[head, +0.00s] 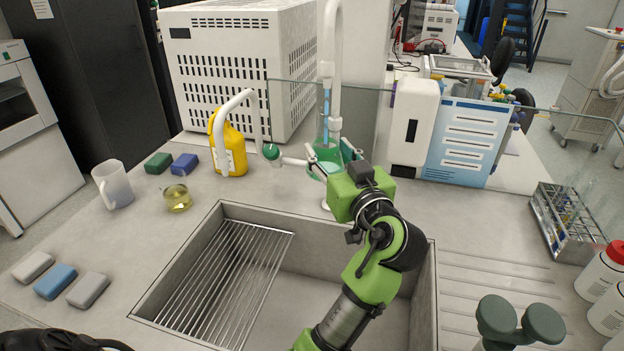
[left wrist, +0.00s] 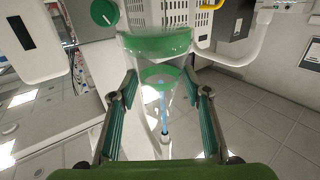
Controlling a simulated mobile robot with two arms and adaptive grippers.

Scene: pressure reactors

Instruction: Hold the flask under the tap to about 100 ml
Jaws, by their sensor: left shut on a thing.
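The clear flask (head: 327,150) is under the white tap (head: 335,70) behind the sink. A blue stream (head: 327,104) runs from the spout down into the flask's neck. My left gripper (head: 335,166) is shut on the flask, one finger on each side. In the left wrist view, which looks upside down, the flask (left wrist: 155,45) is between the fingers (left wrist: 160,105), with green-looking liquid in its bottom and the blue stream (left wrist: 163,105) entering it. I cannot read its volume marks. A green tap knob (head: 271,152) is left of the flask. My right gripper is not in view.
A yellow bottle (head: 228,145), a white jug (head: 113,184) and a small beaker (head: 177,198) stand to the left. A tube rack (head: 570,225) and white bottles (head: 603,275) are at right.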

